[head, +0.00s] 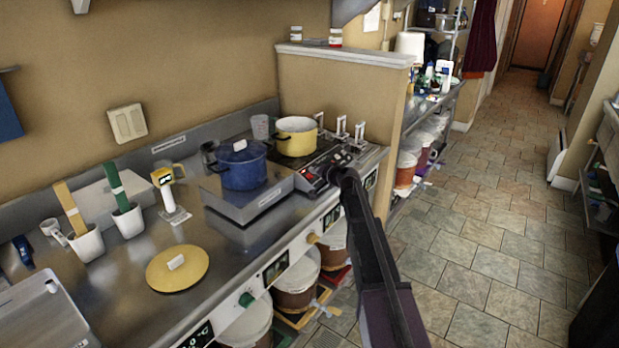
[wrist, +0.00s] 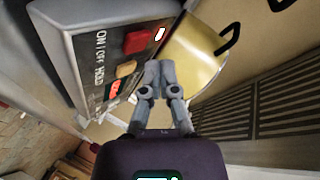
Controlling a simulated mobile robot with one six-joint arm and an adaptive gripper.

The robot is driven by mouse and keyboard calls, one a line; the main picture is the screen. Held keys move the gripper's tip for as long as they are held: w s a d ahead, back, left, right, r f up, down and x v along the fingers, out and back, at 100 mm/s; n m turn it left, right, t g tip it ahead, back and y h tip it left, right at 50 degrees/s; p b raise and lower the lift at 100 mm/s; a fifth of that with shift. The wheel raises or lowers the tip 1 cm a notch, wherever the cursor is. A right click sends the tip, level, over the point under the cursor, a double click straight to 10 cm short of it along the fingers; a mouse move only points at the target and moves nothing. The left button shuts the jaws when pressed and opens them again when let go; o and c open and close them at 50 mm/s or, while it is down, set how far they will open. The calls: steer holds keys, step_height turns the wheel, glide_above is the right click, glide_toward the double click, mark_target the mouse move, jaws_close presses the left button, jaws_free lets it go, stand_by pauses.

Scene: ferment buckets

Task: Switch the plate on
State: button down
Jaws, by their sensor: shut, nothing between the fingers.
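The plate (head: 318,158) is a dark hot plate with a front control panel at the far right end of the counter, below a yellow pot (head: 296,142). In the wrist view its panel (wrist: 88,62) carries a red button (wrist: 138,41) beside the "ON/OFF" label and an amber button (wrist: 126,68) near "HOLD". A small light (wrist: 159,34) beside the red button glows reddish-white, and a red-orange lit spot (wrist: 115,90) shows lower down. My gripper (wrist: 160,68) is shut and empty, its fingertips close to the panel; I cannot tell if they touch. It also shows at the plate's front in the head view (head: 335,174).
A blue lidded pot (head: 240,166) stands on a steel box (head: 250,201) left of the plate. Lidded buckets (head: 297,282) stand under the counter. The tiled floor (head: 480,230) at right is clear.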

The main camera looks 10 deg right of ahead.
steer(key=shift+s+d+r+p, duration=0.35)
steer(key=shift+r+p, duration=0.5)
steer(key=shift+s+d+r+p, duration=0.3)
steer(key=shift+s+r+p, duration=0.05)
steer(key=shift+r+p, duration=0.5)
steer(key=shift+s+d+r+p, duration=0.35)
steer(key=shift+r+p, duration=0.45)
steer(key=shift+r, duration=0.1)
steer(key=s+a+f+n+g, duration=0.2)
steer(key=s+a+f+g, duration=0.15)
steer(key=s, duration=0.55)
steer(key=s+a+f+n+g, duration=0.2)
steer(key=s+a+f+g, duration=0.15)
steer(key=s, duration=0.65)
steer(key=s+d+f+g+h, duration=0.1)
steer(key=s+g+h, duration=0.1)
steer(key=s, duration=0.5)
steer(key=s+d+f+n+g+h, duration=0.1)
steer(key=s+d+f+g+h, duration=0.1)
steer(key=s, duration=0.6)
steer(key=s+d+f+n+g+h, duration=0.1)
steer(key=s+f+g+h, duration=0.1)
steer(key=s, duration=0.6)
steer(key=shift+s+d+f+h+p, duration=0.2)
steer(key=shift+d+h+p, duration=0.1)
steer(key=shift+p, duration=0.15)
